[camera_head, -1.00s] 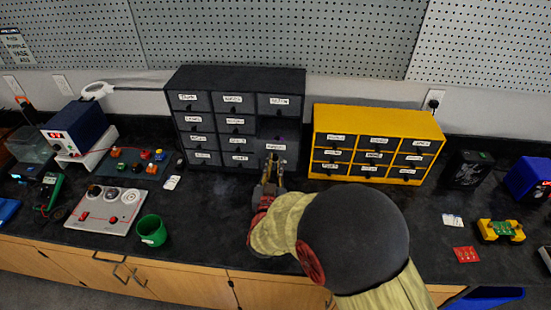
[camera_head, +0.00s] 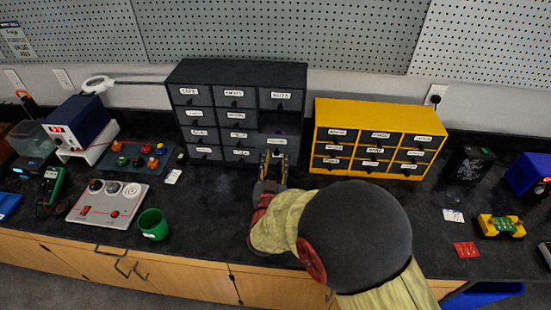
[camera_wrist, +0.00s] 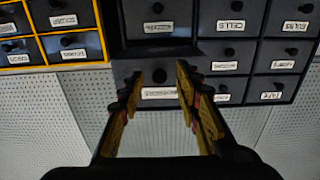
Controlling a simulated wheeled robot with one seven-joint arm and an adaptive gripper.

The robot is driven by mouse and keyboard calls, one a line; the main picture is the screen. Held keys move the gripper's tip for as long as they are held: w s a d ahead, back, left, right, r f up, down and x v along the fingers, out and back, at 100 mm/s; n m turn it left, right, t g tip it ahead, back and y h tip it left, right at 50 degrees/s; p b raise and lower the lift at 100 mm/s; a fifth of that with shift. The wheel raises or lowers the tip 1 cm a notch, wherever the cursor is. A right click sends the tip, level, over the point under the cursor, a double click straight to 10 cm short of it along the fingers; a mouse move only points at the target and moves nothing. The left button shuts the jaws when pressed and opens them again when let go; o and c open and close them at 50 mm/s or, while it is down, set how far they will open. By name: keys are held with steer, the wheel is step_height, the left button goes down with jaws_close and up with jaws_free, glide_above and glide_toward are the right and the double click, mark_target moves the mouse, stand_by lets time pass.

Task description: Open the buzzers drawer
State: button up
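The dark drawer cabinet (camera_head: 190,75) stands against the wall. One drawer (camera_head: 277,142) in its right column appears pulled partly out, with a dark gap above its front. In the wrist view this drawer front (camera_wrist: 125,72) stands forward of its neighbours and bears a white label (camera_wrist: 160,92) too blurred to read surely. Its dark round knob (camera_wrist: 159,75) shows between my fingers. My gripper (camera_head: 274,160) is in front of this drawer. In the wrist view my gripper (camera_wrist: 158,82) is open, with a finger on each side of the knob and visible gaps between.
A yellow drawer cabinet (camera_head: 377,110) stands just right of the dark one. A green cup (camera_head: 152,224) and a grey panel (camera_head: 107,202) are on the black counter to the left. The counter between the cup and my arm is clear.

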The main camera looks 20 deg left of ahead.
steer(key=v, duration=1.1)
steer(key=shift+d, duration=0.1)
steer(key=s+a+f+n+g, duration=0.1)
steer(key=s+f+g, duration=0.2)
steer(key=f, duration=0.1)
steer(key=s+a+f+n+g+y, duration=0.1)
steer(key=s+f+g, duration=0.3)
steer(key=f, duration=0.1)
steer(key=s+a+f+n+g, duration=0.1)
steer(key=s+f+g, duration=0.2)
steer(key=s+f, duration=0.1)
steer(key=shift+a+f+g+y, duration=0.3)
steer(key=shift+a+f, duration=0.1)
steer(key=shift+f, duration=0.3)
steer(key=s+d+r+m+h, duration=0.2)
steer(key=d+r, duration=0.6)
steer(key=d, duration=0.6)
steer(key=s+d+r+m+g+h, duration=0.1)
steer(key=s+d+r, duration=0.1)
steer(key=d+r, duration=0.7)
steer(key=s+d+r+m+h, duration=0.2)
steer(key=d+r, duration=0.7)
steer(key=d, duration=1)
steer(key=shift+s+m+h, duration=0.3)
steer(key=shift+s, duration=0.35)
